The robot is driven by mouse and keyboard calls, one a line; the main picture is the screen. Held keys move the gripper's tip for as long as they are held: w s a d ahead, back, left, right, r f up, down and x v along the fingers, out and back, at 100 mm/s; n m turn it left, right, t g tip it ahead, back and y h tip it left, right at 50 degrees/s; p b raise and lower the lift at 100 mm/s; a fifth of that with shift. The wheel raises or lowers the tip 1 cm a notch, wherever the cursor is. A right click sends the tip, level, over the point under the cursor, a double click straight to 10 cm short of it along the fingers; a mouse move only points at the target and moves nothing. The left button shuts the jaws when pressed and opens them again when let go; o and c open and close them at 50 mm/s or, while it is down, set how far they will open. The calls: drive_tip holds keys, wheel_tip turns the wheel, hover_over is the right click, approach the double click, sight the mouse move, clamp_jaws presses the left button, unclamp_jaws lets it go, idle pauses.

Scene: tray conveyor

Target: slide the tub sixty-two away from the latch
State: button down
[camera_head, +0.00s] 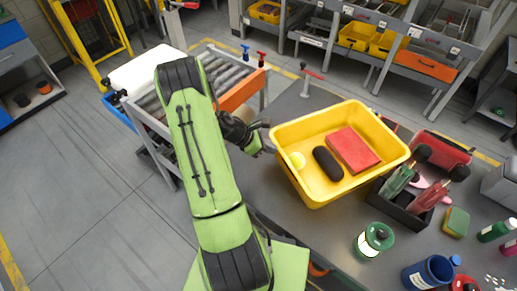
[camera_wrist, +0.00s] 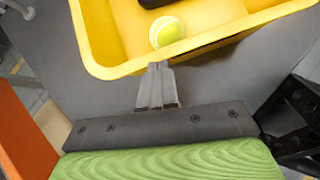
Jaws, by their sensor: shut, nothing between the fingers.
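The yellow tub (camera_head: 315,191) stands on the grey table, holding a red block (camera_head: 353,149), a dark oval object (camera_head: 327,163) and a tennis ball (camera_head: 298,160). My gripper (camera_head: 264,141) is at the tub's left side. In the wrist view the tub's near rim (camera_wrist: 110,72) lies just past my shut, empty fingers (camera_wrist: 158,72). The fingertips overlap the rim in that view; I cannot tell whether they touch it. A grey post with a red handle (camera_head: 312,74), possibly the latch, stands beyond the tub's far left corner. I cannot read a number on the tub.
A roller conveyor (camera_head: 222,75) with an orange side panel (camera_head: 242,90) stands left of the table. Right of the tub are a black tray (camera_head: 408,210) with tools and a red toolbox (camera_head: 440,150).

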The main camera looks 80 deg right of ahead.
drive_tip(key=shift+w, duration=0.1)
drive_tip(key=w+a+f+v, duration=0.1)
drive_tip(key=f+v, duration=0.1)
drive_tip(key=v, duration=1)
drive_tip(key=shift+w+r+p, duration=0.3)
drive_tip(key=shift+w+p, duration=0.05)
drive_tip(key=shift+w, duration=0.2)
drive_tip(key=shift+a, duration=0.1)
drive_tip(key=w+a+r+m+t, duration=0.3)
drive_tip(key=w+a+r+t, duration=0.4)
drive_tip(key=w+a+r, duration=0.55)
drive_tip(key=s+a+r+m+t+y, duration=0.1)
drive_tip(key=s+a+r+t, duration=0.1)
drive_tip(key=a, duration=0.5)
drive_tip(key=s+a+r+t+y+b, duration=0.1)
drive_tip(key=s+a+r+t, duration=0.1)
drive_tip(key=a, duration=0.6)
drive_tip(key=s+a+r+m+t+y, duration=0.1)
drive_tip(key=s+a+r+t+y, duration=0.1)
drive_tip(key=a, duration=0.5)
drive_tip(key=shift+s+a+m+t+b, duration=0.3)
drive_tip(key=shift+s+a, duration=0.1)
drive_tip(key=shift+s, duration=0.45)
